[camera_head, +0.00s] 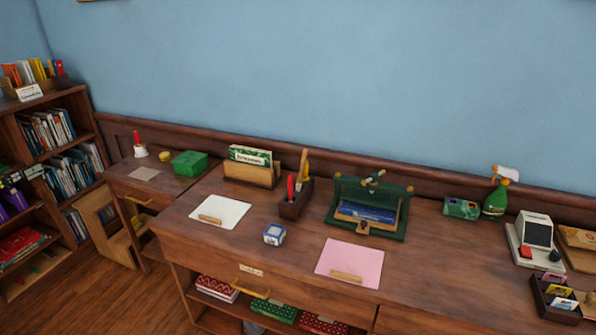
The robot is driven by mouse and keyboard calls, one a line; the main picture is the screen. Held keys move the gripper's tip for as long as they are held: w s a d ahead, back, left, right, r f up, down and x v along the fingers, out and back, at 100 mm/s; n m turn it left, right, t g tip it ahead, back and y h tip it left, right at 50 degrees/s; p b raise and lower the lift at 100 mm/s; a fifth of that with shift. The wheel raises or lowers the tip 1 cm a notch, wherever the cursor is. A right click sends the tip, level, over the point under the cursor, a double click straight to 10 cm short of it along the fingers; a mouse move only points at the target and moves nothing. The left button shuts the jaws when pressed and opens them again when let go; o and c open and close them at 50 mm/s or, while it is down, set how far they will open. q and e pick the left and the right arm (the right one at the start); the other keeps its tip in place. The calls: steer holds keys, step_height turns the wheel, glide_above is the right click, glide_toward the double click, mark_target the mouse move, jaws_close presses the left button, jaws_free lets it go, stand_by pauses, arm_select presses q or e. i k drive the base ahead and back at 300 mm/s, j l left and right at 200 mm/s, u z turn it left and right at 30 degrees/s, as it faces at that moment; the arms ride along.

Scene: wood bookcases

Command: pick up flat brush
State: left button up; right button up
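A dark wooden holder (296,203) stands on the long desk, a little left of the picture's middle. A tall tan-and-yellow upright tool (303,166) and a shorter red tool (290,187) stand in it. The tall one may be the flat brush, but it is too small to tell, and its lower end is hidden in the holder.
Around the holder stand a letter box (252,172), a green open case (404,224), a small white-and-blue cube (274,234), a white sheet (232,211) and a pink sheet (362,256). A small computer (536,231) stands at right; a bookcase (82,102) at left.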

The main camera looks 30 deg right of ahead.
mark_target(300, 180)
steer(key=z, duration=0.95)
